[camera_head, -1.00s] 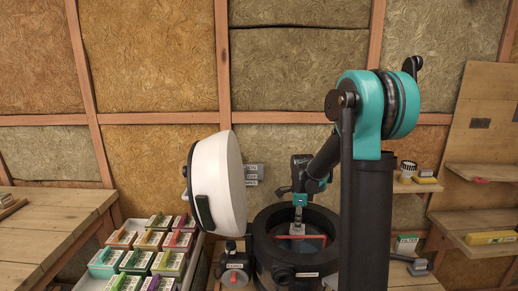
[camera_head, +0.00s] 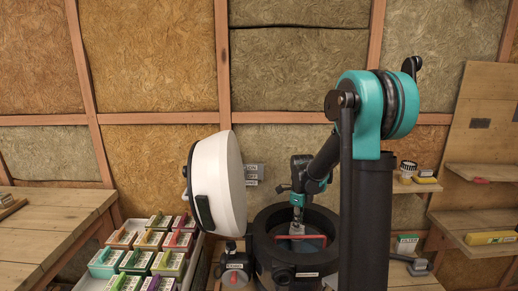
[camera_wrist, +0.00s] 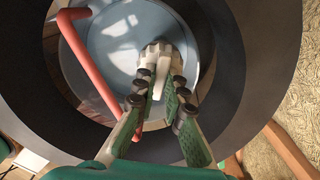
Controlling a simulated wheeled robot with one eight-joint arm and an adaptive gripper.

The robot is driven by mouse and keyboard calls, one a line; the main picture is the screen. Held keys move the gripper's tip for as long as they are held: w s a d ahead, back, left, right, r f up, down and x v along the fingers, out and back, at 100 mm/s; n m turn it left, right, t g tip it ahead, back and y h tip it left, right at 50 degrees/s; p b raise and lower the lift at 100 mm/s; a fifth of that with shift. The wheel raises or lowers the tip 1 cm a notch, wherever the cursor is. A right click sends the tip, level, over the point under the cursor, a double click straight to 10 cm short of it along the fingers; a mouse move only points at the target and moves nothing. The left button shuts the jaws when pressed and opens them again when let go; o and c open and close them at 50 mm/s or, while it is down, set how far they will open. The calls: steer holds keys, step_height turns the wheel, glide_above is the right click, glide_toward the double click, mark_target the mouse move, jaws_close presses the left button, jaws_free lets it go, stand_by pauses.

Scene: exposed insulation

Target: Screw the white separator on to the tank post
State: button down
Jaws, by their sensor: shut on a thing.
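My gripper (camera_wrist: 163,90) reaches down into the open black tank (camera_head: 264,250), fingers pointing into its bowl. The fingers are shut on a white, ribbed, knob-like piece, which I take for the white separator (camera_wrist: 154,56). It sits over the pale round surface inside the tank. The tank post is hidden under it, so I cannot tell how far the two are engaged. In the head view my gripper (camera_head: 297,229) shows small inside the tank rim.
A red bar (camera_wrist: 88,66) crosses the tank opening beside my gripper. The white domed lid (camera_head: 218,182) stands open left of the tank. A tray of coloured boxes (camera_head: 117,262) is at lower left. A black-and-white cylinder (camera_head: 407,168) stands on the right shelf.

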steer(key=shift+s+f, duration=0.15)
steer(key=m, duration=0.5)
steer(key=shift+m, duration=0.5)
steer(key=shift+f, duration=0.1)
stand_by(0.8)
steer(key=shift+m, duration=1.5)
steer(key=shift+f, duration=0.1)
steer(key=c, duration=1.5)
jaws_free()
steer(key=shift+a+f, duration=0.1)
steer(key=shift+f, duration=0.05)
steer(key=shift+c, duration=0.2)
